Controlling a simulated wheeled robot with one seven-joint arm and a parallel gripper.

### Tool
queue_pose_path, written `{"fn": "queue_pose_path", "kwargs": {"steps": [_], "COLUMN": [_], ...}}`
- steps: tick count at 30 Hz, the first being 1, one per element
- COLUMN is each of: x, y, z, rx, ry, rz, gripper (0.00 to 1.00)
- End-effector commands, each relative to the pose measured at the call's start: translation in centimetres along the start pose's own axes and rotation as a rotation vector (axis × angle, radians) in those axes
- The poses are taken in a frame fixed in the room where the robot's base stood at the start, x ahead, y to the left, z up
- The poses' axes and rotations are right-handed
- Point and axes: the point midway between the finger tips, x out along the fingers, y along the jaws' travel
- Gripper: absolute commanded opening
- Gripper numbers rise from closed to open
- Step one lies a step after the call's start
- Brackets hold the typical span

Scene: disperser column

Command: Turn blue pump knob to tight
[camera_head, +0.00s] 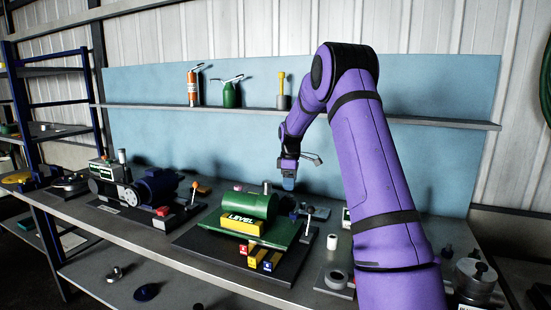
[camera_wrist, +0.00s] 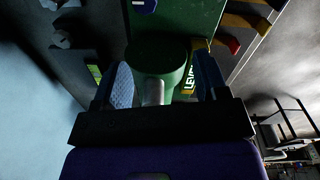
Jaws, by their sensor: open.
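A green machine (camera_head: 250,207) with a yellow LEVEL label stands on a dark base plate on the bench. In the wrist view its green body (camera_wrist: 160,55) lies beyond my fingers. A blue knob with a white mark (camera_wrist: 145,5) is cut off at the top edge of the wrist view, on the green surface; I cannot make it out surely in the head view. My gripper (camera_head: 289,183) is open above the right end of the green machine. In the wrist view the fingers (camera_wrist: 165,80) are apart, with a grey post (camera_wrist: 153,92) showing between them; contact cannot be told.
A blue motor (camera_head: 157,185) stands left on the bench. A lever with a black knob (camera_head: 309,211) and a white cylinder (camera_head: 332,242) are right of the green machine. Small red and yellow blocks (camera_head: 256,256) sit at its front. A shelf with bottles (camera_head: 231,94) runs behind.

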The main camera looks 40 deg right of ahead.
Motion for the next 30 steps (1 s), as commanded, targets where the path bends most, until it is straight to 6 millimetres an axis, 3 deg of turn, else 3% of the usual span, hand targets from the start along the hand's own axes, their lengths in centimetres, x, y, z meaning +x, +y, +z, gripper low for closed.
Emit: {"fn": "queue_pose_path", "kwargs": {"steps": [12,30], "x": [-5.4,-11.9], "y": [-4.7,-12.3], "z": [-1.5,-2.6], "rx": [0.073,0.182], "ry": [0.017,0.056], "rz": [0.043,0.097], "gripper": [0.67,0.67]}}
